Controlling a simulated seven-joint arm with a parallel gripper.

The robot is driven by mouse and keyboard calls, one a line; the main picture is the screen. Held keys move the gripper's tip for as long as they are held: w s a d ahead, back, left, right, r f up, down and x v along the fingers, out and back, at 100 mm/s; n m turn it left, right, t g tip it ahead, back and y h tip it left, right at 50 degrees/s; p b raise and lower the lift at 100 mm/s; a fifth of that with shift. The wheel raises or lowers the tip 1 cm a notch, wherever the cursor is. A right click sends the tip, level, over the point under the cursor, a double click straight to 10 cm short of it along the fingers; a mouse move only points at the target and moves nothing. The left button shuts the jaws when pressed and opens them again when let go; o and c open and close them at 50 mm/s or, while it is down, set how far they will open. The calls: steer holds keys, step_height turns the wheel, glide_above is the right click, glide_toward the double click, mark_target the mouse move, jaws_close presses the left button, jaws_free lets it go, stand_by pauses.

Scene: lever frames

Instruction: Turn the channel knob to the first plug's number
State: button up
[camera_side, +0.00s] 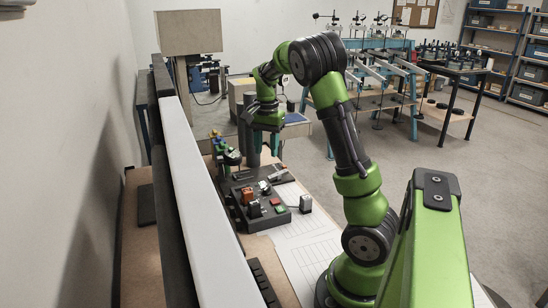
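A dark control box (268,214) lies on the bench in the middle of the view. It carries an orange-red block (248,195), a dark knob-like part (256,210) and small red and green buttons (278,205). I cannot tell which part is the channel knob, and no number is readable. A small grey plug-like block (305,203) stands at the box's right edge. My gripper (264,146) hangs above and behind the box, apart from it. Its fingers are small and dark against a dark post, so their opening is unclear.
A dark upright post (250,125) stands close to my gripper. A small green device (226,152) is left of it. A long white-topped barrier (190,190) runs along the left. White lined paper (310,240) covers the clear bench right of the box.

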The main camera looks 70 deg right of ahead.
step_height(320, 180, up, 4)
steer(key=shift+r, duration=0.1)
stand_by(0.4)
steer(key=s+a+r+n+t, duration=0.1)
steer(key=a+n, duration=0.3)
steer(key=a, duration=0.6)
steer(key=s+a+r+n+t+y, duration=0.1)
steer(key=s+a+n+t, duration=0.2)
steer(key=a, duration=0.7)
steer(key=s+a+n+t+y, duration=0.1)
steer(key=s+a+n+t, duration=0.2)
steer(key=a+n, duration=0.3)
steer(key=s+a, duration=0.1)
steer(key=a, duration=0.3)
steer(key=shift+s+r+n, duration=0.2)
steer(key=shift+r+n, duration=0.2)
